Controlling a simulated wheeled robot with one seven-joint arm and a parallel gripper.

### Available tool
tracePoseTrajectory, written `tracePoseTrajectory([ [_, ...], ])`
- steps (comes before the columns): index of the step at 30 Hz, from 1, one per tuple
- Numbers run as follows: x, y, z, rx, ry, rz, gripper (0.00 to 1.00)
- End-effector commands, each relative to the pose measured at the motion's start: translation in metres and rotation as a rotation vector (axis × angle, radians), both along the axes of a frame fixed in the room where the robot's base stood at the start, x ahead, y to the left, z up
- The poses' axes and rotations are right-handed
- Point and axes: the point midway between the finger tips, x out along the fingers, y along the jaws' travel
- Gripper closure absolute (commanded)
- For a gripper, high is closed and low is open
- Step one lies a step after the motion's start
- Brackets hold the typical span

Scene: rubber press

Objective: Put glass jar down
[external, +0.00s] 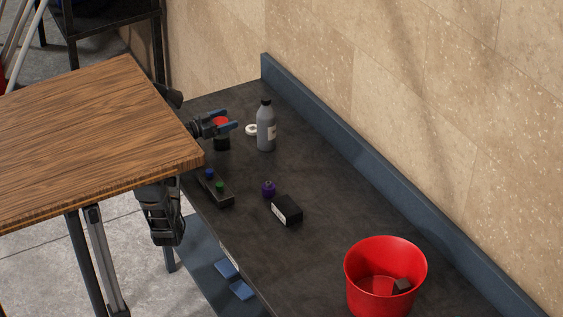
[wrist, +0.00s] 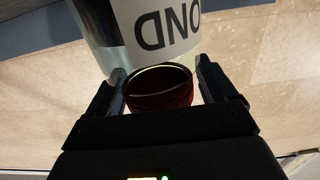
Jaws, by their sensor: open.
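The jar (external: 222,143) shows in the external view as a small dark body with a red top, near the left edge of the dark bench (external: 300,265). It appears to stand upright on the bench. My gripper (external: 225,120) reaches in from the left with its blue fingers level and apart at the jar's upper part. In the wrist view the dark red, glossy jar (wrist: 160,90) sits between the two fingers of my gripper (wrist: 160,84). The jaws are open around it. Finger contact cannot be made out, and the jar's base is hidden in the wrist view.
A grey bottle (external: 266,135) and a white ring (external: 251,129) stand just right of the jar. A button box (external: 216,190), a purple item (external: 268,188) and a black box (external: 287,210) lie nearer. A red bucket (external: 385,285) stands at the lower right. A wooden table (external: 90,130) is at left.

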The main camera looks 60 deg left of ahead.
Motion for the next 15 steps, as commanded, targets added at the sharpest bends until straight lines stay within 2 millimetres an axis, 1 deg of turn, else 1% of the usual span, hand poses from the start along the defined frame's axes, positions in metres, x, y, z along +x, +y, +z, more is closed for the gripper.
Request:
tracePoseTrajectory([
  [5, 0.0, 0.0, 0.001, 0.0, 0.0, 0.0, 0.15],
  [8, 0.0, 0.0, 0.005, 0.0, 0.0, 0.0, 0.15],
  [11, -0.013, 0.001, 0.001, 0.0, -0.001, 0.004, 0.15],
  [15, -0.041, 0.001, 0.001, 0.0, -0.001, 0.004, 0.15],
])
